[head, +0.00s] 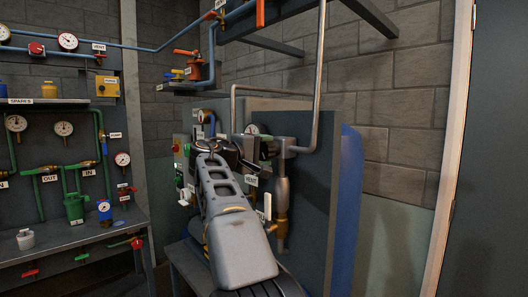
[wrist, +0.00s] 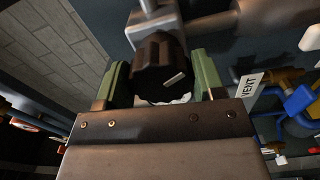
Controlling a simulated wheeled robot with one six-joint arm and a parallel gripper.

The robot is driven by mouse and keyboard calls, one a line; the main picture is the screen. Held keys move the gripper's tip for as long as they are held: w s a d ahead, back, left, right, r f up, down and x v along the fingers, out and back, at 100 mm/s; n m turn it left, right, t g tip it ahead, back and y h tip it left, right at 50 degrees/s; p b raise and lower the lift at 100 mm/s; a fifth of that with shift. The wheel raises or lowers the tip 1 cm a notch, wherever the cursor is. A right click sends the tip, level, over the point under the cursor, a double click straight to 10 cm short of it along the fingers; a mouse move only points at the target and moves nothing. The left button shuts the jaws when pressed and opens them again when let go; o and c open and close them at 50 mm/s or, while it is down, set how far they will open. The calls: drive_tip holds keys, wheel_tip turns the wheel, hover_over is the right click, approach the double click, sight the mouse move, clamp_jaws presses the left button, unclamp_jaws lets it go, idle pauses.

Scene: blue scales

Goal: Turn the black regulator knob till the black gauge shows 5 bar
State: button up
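The black regulator knob (wrist: 158,60) shows in the wrist view, ribbed, with a white pointer mark on its face. My gripper (wrist: 160,66) has one green finger on each side of the knob. The fingers look very close to its sides, but I cannot tell whether they press on it. In the head view my gripper (head: 238,154) is at the pipework on the grey panel and hides most of the knob. A dark-rimmed gauge (head: 252,129) with a white face shows just above it, partly covered. Its needle is too small to read.
A grey pipe (head: 318,80) rises beside the panel (head: 312,185). A VENT label (wrist: 249,84) and a blue-handled brass valve (wrist: 298,100) are right of the gripper in the wrist view. A left-hand board holds several other gauges (head: 64,129) and valves.

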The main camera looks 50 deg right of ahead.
drive_tip(key=o, duration=0.4)
drive_tip(key=shift+a, duration=0.1)
drive_tip(key=a, duration=0.9)
drive_tip(key=w+a+b, duration=0.1)
drive_tip(key=a, duration=0.3)
drive_tip(key=shift+a, duration=0.3)
